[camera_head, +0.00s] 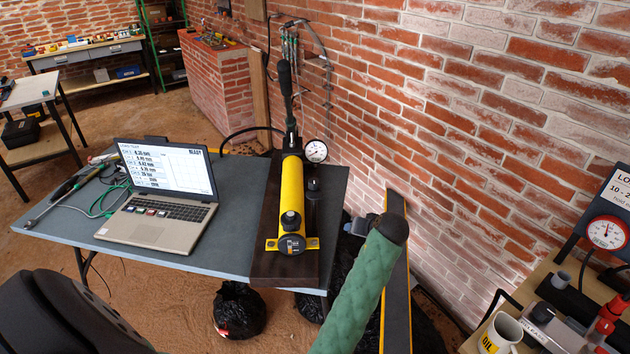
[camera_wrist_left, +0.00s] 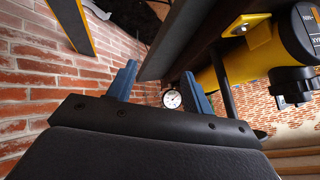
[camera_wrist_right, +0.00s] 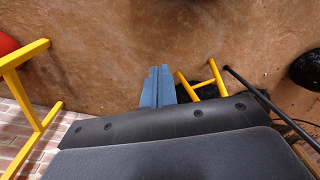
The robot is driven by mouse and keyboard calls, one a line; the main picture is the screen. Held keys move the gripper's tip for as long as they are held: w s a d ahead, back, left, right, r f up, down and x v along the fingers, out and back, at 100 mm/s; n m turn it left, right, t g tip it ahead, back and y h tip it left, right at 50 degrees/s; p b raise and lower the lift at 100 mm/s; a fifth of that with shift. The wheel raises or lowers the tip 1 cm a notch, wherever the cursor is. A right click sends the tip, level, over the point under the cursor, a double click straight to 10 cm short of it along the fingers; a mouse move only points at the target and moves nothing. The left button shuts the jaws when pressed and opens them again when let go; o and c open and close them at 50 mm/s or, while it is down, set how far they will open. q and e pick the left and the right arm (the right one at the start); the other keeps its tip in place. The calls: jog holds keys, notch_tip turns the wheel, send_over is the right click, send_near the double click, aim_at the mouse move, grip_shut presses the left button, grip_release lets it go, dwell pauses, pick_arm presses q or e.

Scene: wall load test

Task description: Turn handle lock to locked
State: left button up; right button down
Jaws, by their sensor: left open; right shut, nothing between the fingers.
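A yellow hand pump (camera_head: 291,190) lies on a dark board on the bench. At its near end are a black knob (camera_head: 291,220) and a round black face with white lettering (camera_head: 291,245); I cannot tell which part is the handle lock or its setting. The pump also shows at the right of the left wrist view (camera_wrist_left: 240,65). My left gripper (camera_wrist_left: 155,80) is open and empty, with a white gauge (camera_wrist_left: 172,99) seen between its fingers. My right gripper (camera_wrist_right: 158,72) is shut and empty over the sandy floor.
A laptop (camera_head: 160,200) stands on the bench left of the pump. The brick wall (camera_head: 480,130) bounds the right. A yellow-edged bar (camera_head: 397,290) leans there. Yellow frame pieces (camera_wrist_right: 25,70) show near my right gripper.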

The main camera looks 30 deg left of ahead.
aim_at(314, 184)
pick_arm(q)
jog(key=a+r+n+g+y+p, duration=0.1)
jog(key=a+r+n+g+y, duration=0.1)
jog(key=a+r+n+y, duration=0.1)
jog(key=a+r+n+g+y+p, duration=0.2)
jog(key=a+r+n+g+y, duration=0.1)
jog(key=a+r+n, duration=0.2)
jog(key=s+a+r+n+g+y+p, duration=0.1)
jog(key=a+r+n+g+y, duration=0.2)
jog(key=a+r+n+y, duration=0.1)
jog(key=shift+s+a+r+n, duration=0.1)
jog(key=shift+a+n, duration=0.75)
jog(key=shift+n, duration=0.55)
jog(key=shift+s+a+p, duration=0.1)
jog(key=shift+a+p, duration=0.35)
jog(key=shift+a, duration=0.3)
pick_arm(e)
jog(key=s+d+f, duration=0.2)
jog(key=s+f, duration=0.1)
jog(key=f, duration=0.7)
jog(key=s+d+f+t, duration=0.1)
jog(key=s+d+f, duration=0.1)
jog(key=f, duration=0.8)
jog(key=shift+s+f+t, duration=0.3)
jog(key=shift+s+f, duration=0.05)
jog(key=shift+s, duration=0.15)
jog(key=shift+d, duration=0.1)
